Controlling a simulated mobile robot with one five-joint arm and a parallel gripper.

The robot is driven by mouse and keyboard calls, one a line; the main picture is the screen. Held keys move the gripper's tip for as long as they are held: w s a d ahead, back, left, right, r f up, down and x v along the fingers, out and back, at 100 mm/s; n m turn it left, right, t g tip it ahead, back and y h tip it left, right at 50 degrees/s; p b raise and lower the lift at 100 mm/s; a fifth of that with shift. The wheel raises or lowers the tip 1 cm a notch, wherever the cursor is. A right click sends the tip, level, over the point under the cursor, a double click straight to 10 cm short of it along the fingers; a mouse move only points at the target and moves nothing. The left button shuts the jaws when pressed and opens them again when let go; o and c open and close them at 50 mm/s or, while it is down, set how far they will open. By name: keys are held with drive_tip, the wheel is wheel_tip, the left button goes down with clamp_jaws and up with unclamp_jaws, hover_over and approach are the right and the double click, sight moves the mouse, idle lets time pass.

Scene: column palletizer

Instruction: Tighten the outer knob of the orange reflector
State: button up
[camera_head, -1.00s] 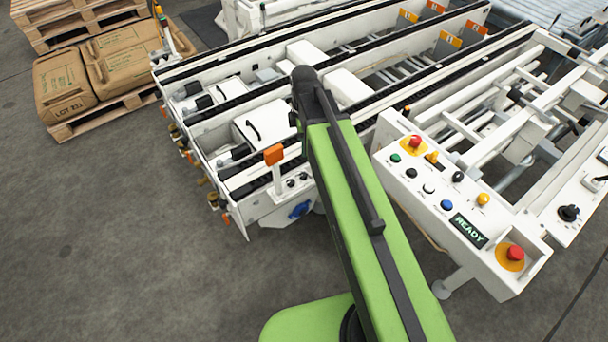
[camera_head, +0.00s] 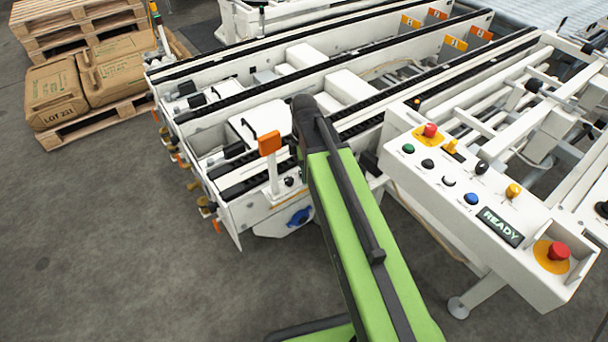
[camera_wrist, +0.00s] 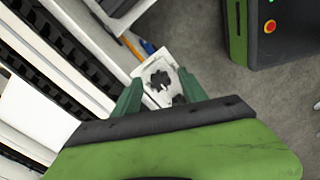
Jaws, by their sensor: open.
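The orange reflector (camera_head: 269,143) stands on a white post at the near end of the conveyor frame in the head view. A dark knob (camera_head: 289,181) sits on the white plate beside the post, close to my arm; my arm hides the area right of it. In the wrist view, my gripper (camera_wrist: 158,91) has its two green fingers apart. A white plate (camera_wrist: 150,69) with a dark lobed knob (camera_wrist: 160,80) shows between them, with another dark shape near the right finger. I cannot tell contact or depth. The fingers are hidden in the head view.
A white control panel (camera_head: 452,207) with buttons and a READY display stands right of my arm. Conveyor rails with black chains (camera_head: 215,107) run behind the reflector. Sacks (camera_head: 55,95) lie on a pallet at left. The grey floor (camera_head: 130,250) at front left is clear.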

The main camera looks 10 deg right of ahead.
drive_tip(key=shift+r, duration=0.1)
drive_tip(key=shift+c, duration=0.2)
clamp_jaws()
drive_tip(key=m, duration=0.3)
drive_tip(key=shift+m, duration=0.4)
drive_tip(key=m, duration=0.4)
drive_tip(key=shift+a+m, duration=0.1)
drive_tip(key=shift+m, duration=0.2)
drive_tip(key=m, duration=0.4)
drive_tip(key=shift+s+m, duration=0.1)
drive_tip(key=shift+m, duration=2.3)
